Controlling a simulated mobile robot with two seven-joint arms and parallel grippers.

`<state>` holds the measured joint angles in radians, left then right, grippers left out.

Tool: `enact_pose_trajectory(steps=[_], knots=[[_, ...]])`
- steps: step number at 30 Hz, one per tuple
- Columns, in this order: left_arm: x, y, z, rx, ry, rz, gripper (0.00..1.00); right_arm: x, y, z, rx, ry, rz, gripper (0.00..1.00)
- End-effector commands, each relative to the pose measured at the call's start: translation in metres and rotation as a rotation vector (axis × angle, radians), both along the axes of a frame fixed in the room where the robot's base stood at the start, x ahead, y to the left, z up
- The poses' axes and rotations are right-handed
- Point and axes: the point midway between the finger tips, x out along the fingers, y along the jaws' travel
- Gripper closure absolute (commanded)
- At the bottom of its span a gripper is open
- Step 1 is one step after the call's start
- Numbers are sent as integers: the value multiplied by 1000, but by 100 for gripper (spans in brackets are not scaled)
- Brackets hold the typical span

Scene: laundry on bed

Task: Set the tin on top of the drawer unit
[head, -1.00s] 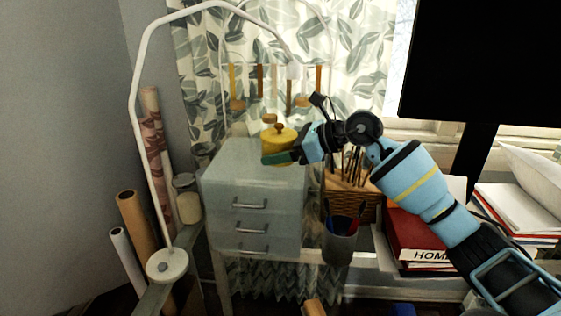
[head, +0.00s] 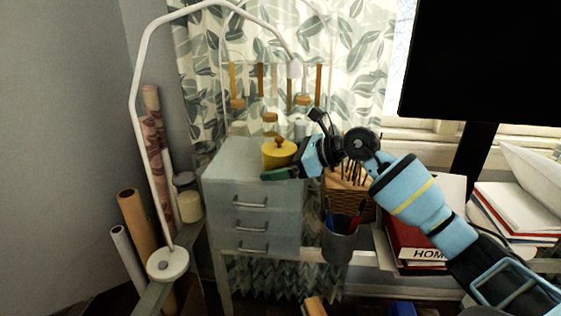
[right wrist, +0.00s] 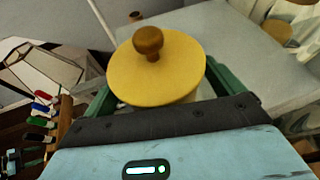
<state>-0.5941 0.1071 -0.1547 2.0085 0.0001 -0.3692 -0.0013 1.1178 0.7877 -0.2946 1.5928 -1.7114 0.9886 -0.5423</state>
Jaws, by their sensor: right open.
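The tin (head: 279,155) is yellow and round, with a brown wooden knob on its lid. It appears upright on the grey-blue top of the drawer unit (head: 228,167), towards the right side; the finger in front hides its base in the head view. My right gripper (head: 282,173) comes in from the right, low at the tin. In the right wrist view the tin (right wrist: 160,75) sits between the green fingers of the open gripper (right wrist: 158,88), and the lid hides its lower body. My left gripper is not in view.
Jars with wooden lids (head: 270,122) stand behind the unit. Right of it are a wicker basket (head: 350,205), a dark pen cup (head: 340,240) and red binders (head: 405,240). A white lamp arm (head: 140,120) arches over from the left. The unit's top left is clear.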

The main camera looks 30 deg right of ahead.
Motion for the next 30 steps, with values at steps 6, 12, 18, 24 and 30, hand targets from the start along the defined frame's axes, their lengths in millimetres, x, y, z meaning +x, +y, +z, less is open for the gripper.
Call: enact_pose_trajectory(steps=[6, 12, 18, 24, 30], knots=[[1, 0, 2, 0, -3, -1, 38, 0, 0, 4, 0, -2, 0, 7], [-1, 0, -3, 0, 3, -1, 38, -16, -16, 11, -2, 1, -3, 7], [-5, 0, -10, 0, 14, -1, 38, -46, -40, 25, -6, 2, -2, 7], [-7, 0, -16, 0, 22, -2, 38, -70, -60, 37, -2, 4, -3, 7], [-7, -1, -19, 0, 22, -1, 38, -82, -70, 46, -1, 2, -1, 7]])
